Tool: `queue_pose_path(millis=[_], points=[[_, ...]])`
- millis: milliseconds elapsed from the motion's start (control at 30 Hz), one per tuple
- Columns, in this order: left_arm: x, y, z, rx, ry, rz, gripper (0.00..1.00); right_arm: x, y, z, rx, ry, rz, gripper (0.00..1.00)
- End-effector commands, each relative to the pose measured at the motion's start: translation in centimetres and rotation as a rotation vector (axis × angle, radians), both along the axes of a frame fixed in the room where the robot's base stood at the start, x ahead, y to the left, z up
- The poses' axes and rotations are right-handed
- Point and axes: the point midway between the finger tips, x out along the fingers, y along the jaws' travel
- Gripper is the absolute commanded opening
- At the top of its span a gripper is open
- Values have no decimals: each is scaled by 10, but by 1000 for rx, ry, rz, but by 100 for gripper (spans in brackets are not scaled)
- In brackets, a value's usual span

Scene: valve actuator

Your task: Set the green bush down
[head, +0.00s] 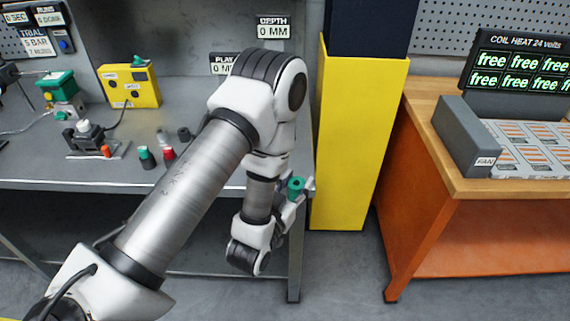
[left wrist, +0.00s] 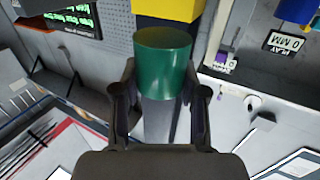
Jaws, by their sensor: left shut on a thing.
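The green bush (left wrist: 163,62) is a short, smooth cylinder held between the two dark fingers of my left gripper (left wrist: 160,100) in the left wrist view. In the head view the green bush (head: 295,187) shows small at the end of my left arm, in front of the grey bench's right edge. My left gripper (head: 303,190) is shut on it there, near the yellow bin. My right gripper is not in view.
On the grey bench (head: 215,165) stand a small dark-and-green piece (head: 146,157), a red-and-dark piece (head: 169,154), a black fixture (head: 88,135) and a yellow box (head: 130,86). A tall yellow bin (head: 345,140) and a wooden-topped orange bench (head: 470,185) stand to the right.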

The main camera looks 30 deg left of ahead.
Motion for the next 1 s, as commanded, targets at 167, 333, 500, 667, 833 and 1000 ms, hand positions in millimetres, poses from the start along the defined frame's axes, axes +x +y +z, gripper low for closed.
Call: queue_pose_path(millis=[167,333,500,667,833,1000], points=[[-16,60,22,-6,2,143,4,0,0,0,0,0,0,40],[-18,77,31,0,-5,193,4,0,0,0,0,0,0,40],[-18,76,30,2,-4,191,4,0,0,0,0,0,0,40],[-14,77,23,3,-7,193,4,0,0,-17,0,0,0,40],[-2,81,10,2,-12,200,4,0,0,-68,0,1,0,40],[5,83,7,0,-10,196,4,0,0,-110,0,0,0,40]])
